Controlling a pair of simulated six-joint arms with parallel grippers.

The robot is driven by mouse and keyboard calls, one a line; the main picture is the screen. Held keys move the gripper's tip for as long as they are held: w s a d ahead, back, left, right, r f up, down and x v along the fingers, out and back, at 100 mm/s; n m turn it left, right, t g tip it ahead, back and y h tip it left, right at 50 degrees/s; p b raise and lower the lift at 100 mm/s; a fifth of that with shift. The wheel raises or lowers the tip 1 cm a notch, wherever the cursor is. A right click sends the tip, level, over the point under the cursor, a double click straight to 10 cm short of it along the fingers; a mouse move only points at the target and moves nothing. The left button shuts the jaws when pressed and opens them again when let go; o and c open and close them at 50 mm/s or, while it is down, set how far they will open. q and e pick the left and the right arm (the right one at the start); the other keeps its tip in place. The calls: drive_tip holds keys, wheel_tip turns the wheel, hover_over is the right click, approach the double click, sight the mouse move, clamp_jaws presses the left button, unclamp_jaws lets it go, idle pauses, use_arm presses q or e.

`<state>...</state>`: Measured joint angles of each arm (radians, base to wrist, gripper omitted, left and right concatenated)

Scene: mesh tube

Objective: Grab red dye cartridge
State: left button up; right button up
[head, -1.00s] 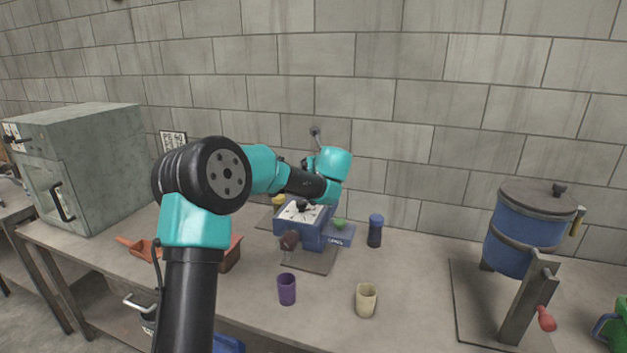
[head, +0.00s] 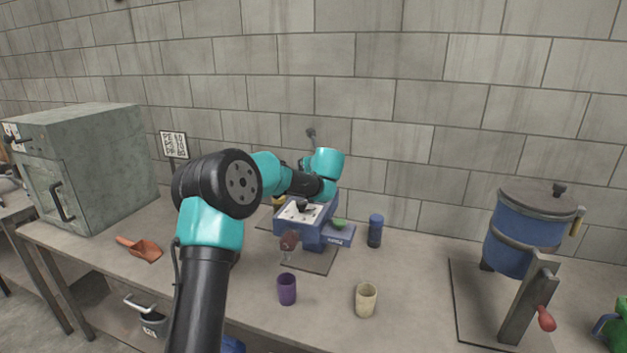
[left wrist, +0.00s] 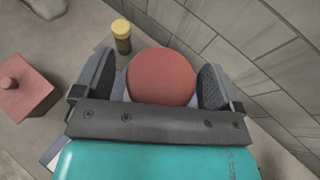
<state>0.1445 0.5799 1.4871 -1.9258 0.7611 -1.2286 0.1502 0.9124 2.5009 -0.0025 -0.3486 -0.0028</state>
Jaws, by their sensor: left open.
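In the left wrist view a round red top, which looks like the red dye cartridge (left wrist: 161,78), lies between the two fingers of my left gripper (left wrist: 158,65). The fingers are apart, one on each side of it; I cannot tell whether either touches it. The body below the red top is hidden. In the head view my left arm reaches over to the blue machine (head: 287,229), and the cartridge cannot be made out there. My right gripper is not in view.
A yellow-capped jar (left wrist: 121,36) and a reddish box with a knob (left wrist: 25,88) stand near the gripper. A purple cup (head: 287,289), a cream cup (head: 365,300) and a dark blue-capped bottle (head: 375,231) stand on the bench. A blue drum (head: 515,235) stands at right.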

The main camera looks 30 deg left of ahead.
use_arm(q)
drive_tip(key=shift+c, duration=0.3)
drive_tip(key=c, duration=1.3)
drive_tip(key=shift+r, duration=0.1)
wheel_tip(320, 180, up, 10)
drive_tip(key=shift+f, duration=0.1)
idle(0.3)
